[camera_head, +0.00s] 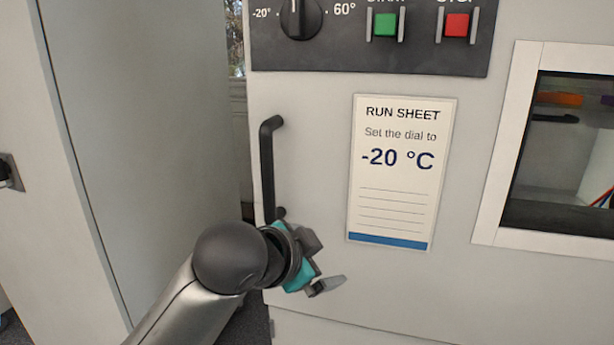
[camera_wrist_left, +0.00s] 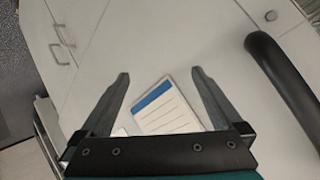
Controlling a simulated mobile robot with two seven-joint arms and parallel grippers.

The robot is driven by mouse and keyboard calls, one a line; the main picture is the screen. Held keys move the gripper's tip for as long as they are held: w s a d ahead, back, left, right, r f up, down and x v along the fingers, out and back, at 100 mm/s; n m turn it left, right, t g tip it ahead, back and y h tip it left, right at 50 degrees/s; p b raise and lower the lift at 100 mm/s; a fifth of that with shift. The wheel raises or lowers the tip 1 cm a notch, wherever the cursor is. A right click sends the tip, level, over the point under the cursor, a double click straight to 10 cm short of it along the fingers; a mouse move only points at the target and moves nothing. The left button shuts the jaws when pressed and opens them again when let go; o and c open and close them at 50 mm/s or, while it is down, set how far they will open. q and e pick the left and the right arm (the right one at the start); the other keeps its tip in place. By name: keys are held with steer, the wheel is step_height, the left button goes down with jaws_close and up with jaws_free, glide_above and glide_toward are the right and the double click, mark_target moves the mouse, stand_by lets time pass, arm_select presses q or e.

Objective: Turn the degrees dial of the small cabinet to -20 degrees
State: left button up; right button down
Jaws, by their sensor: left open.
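The black degrees dial (camera_head: 300,18) sits at the top left of the dark control panel in the head view, cut by the picture's top edge. Its pointer mark points about straight up, between the "-20°" label on the left and the "60°" label on the right. The small cabinet's front (camera_head: 310,110) is light grey. My left gripper (camera_head: 328,285) is well below the dial, in front of the cabinet, under the black door handle. In the left wrist view its two fingers (camera_wrist_left: 160,85) are apart with nothing held. My right gripper is not in view.
The black vertical handle (camera_head: 267,165) stands out between my left gripper and the dial; it also shows in the wrist view (camera_wrist_left: 285,80). A run sheet (camera_head: 403,190) reads "-20 °C". Green (camera_head: 385,25) and red (camera_head: 457,25) buttons sit right of the dial. A window (camera_head: 560,150) is at right.

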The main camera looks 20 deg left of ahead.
arm_select(q)
step_height(320, 180, up, 11)
steer(key=m+t, duration=0.2)
steer(key=m, duration=0.1)
steer(key=m+t+y+p, duration=0.2)
steer(key=m+t+y, duration=0.1)
steer(key=m+t, duration=0.2)
glide_toward(293, 15)
steer(key=w+p, duration=0.4)
steer(key=p, duration=0.5)
steer(key=shift+w+r+p, duration=0.15)
steer(key=shift+p, duration=0.25)
steer(key=shift+w+d+p, duration=0.1)
steer(key=shift+w+p, duration=0.35)
steer(key=shift+w, duration=2.1)
steer(key=c, duration=1.4)
